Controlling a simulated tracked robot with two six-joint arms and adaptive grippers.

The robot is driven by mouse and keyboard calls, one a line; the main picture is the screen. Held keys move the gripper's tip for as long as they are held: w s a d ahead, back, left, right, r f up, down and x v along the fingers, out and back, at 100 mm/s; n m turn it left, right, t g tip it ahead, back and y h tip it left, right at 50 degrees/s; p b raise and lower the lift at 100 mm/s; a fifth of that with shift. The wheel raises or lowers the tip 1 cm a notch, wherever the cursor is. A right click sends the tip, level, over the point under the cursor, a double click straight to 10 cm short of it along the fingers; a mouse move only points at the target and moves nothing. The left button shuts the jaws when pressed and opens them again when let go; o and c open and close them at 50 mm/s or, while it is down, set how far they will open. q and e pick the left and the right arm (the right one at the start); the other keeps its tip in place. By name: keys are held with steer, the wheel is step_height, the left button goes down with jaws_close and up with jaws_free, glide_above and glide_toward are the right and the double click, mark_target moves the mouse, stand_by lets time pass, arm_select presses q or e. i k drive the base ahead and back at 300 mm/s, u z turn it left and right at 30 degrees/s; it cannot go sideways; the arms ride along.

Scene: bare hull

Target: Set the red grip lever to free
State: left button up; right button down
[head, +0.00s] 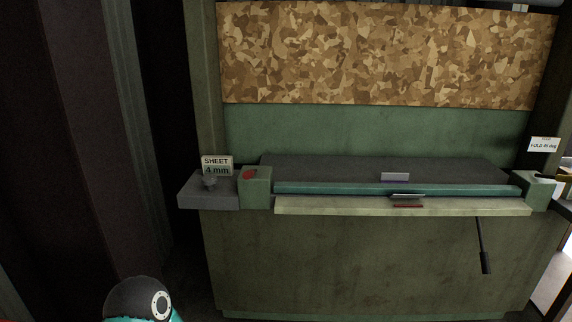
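A green folding machine (300,258) stands in front of me. A red patch (249,174) shows on the green block at the left end of its top. It is too small to tell whether this is the grip of the lever, and I see no "free" marking. A thin dark lever (482,246) hangs down the front at the right; no red shows on it. Neither of my grippers is in view. A dark and teal rounded part, apparently of my own arm, shows at the bottom left.
A grey shelf with a dark knob (210,183) and a "SHEET 4 mm" sign (217,166) stands at the left end. A pale front ledge (340,207) carries a thin red strip (408,206). A "FOLD 45 deg" label (544,145) is at the right. A mottled brown board (390,55) is behind.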

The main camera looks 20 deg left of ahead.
mark_target(247, 175)
steer(key=u, duration=0.05)
steer(key=i, duration=0.95)
steer(key=u, duration=0.5)
